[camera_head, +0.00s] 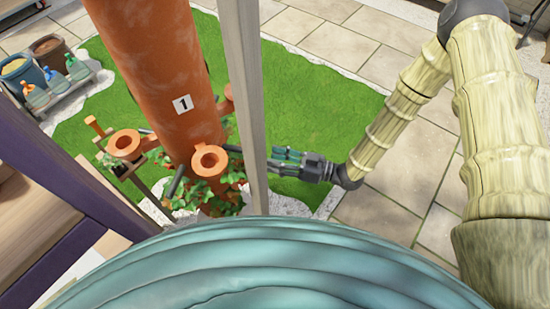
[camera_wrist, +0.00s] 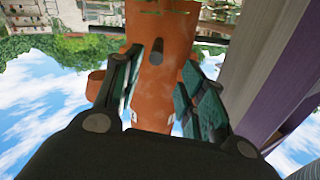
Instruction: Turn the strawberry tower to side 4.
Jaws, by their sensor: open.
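The strawberry tower (camera_head: 150,70) is a tall terracotta column, leaning in the head view, with a white label "1" (camera_head: 183,104) facing the camera. Cup-like planting pockets (camera_head: 209,160) and green leaves ring its lower part. Dark rods stick out around it; one (camera_head: 175,182) points toward the camera. My gripper (camera_head: 276,158) is open, right of the tower, partly behind a post. In the wrist view the tower (camera_wrist: 151,90) fills the middle, and a dark rod (camera_wrist: 157,52) shows end-on between the open fingers of my gripper (camera_wrist: 158,70). Contact cannot be told.
A pale upright post (camera_head: 240,80) crosses the head view in front of the tower. A purple-edged wooden frame (camera_head: 65,175) stands at the left. Bottles (camera_head: 76,66) and pots (camera_head: 48,50) stand at the upper left. Green turf (camera_head: 320,110) and paving are open at the right.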

